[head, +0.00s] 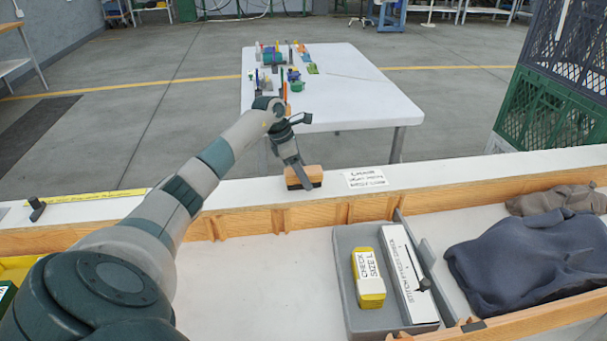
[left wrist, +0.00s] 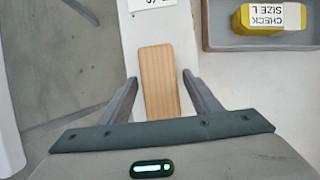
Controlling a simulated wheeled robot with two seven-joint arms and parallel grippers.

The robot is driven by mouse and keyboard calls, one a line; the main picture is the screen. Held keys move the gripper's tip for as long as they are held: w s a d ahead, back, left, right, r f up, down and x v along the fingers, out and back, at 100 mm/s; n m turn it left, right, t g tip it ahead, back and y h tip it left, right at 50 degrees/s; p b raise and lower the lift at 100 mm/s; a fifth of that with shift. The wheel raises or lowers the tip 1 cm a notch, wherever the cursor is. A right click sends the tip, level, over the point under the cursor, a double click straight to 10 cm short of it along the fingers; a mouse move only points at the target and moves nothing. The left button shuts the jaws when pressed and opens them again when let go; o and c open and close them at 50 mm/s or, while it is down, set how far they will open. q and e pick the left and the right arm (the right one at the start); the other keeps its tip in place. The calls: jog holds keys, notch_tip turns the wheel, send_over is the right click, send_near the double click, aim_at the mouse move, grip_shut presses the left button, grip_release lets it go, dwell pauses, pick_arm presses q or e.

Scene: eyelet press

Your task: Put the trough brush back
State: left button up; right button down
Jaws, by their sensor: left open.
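The trough brush (head: 303,174), a wooden block with a dark underside, sits on the white ledge behind the wooden trough, left of a white label. My left gripper (head: 297,168) reaches down to it from above, with a finger in front of the block. In the left wrist view, the brush's plain wooden top (left wrist: 158,85) lies between the two spread fingers, with a gap visible on each side. The left gripper is open and not closed on the brush. My right gripper is not in view.
A grey tray (head: 352,240) in the trough holds a yellow block (head: 368,278) marked CHECK SIZE L and a white box (head: 408,275). A dark cloth (head: 530,260) lies at the right. A small dark handle (head: 37,209) is on the ledge at the left. A cluttered white table (head: 350,100) stands beyond.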

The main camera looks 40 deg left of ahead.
pick_arm(q)
jog(key=shift+s+a+r, duration=0.15)
jog(key=shift+a+r, duration=0.05)
jog(key=shift+r, duration=0.4)
jog(key=b+v, duration=0.1)
jog(key=v, duration=0.3)
jog(key=b+v, duration=0.1)
jog(key=v, duration=0.6)
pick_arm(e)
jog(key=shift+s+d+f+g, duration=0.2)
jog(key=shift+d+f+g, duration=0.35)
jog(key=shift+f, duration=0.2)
